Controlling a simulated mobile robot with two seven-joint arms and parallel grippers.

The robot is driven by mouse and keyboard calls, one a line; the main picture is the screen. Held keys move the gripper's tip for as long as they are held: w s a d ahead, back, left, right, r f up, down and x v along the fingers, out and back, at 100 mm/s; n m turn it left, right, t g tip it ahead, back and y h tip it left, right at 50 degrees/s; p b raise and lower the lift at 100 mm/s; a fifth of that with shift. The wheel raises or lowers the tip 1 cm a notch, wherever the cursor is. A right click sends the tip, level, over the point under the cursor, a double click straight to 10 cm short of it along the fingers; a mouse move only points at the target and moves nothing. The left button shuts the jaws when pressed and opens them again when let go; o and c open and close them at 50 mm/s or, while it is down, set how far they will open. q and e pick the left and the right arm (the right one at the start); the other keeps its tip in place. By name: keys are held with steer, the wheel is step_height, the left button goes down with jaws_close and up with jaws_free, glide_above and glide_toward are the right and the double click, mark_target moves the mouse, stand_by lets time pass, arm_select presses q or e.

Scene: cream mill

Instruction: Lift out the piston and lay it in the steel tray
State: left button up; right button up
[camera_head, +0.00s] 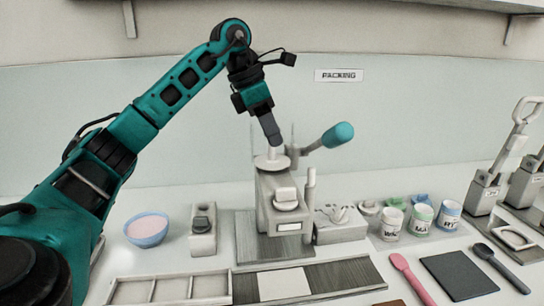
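A grey cream mill (278,205) stands on a dark board at the centre. A round flange with a short pale stem, which looks like the piston (272,162), sits on top of its body. My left gripper (275,143) points down from above, its fingertips at the top of that stem. The fingers overlap from this side, so I cannot tell whether they grip it. A shallow pale tray with compartments (150,290) lies at the front left; I cannot tell if it is the steel tray. My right gripper is not in view.
The mill's teal-knobbed lever (337,135) sticks out to the upper right. A blue bowl of pink cream (147,230) and a small grey block (203,232) stand left. Several jars (421,218), a pink spatula (412,280) and a dark slab (459,276) lie right.

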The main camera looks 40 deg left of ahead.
arm_select(q)
steer(key=shift+x, duration=1.2)
jaws_close()
step_height(320, 180, up, 20)
steer(key=p, duration=0.1)
steer(key=shift+p, duration=0.3)
stand_by(0.3)
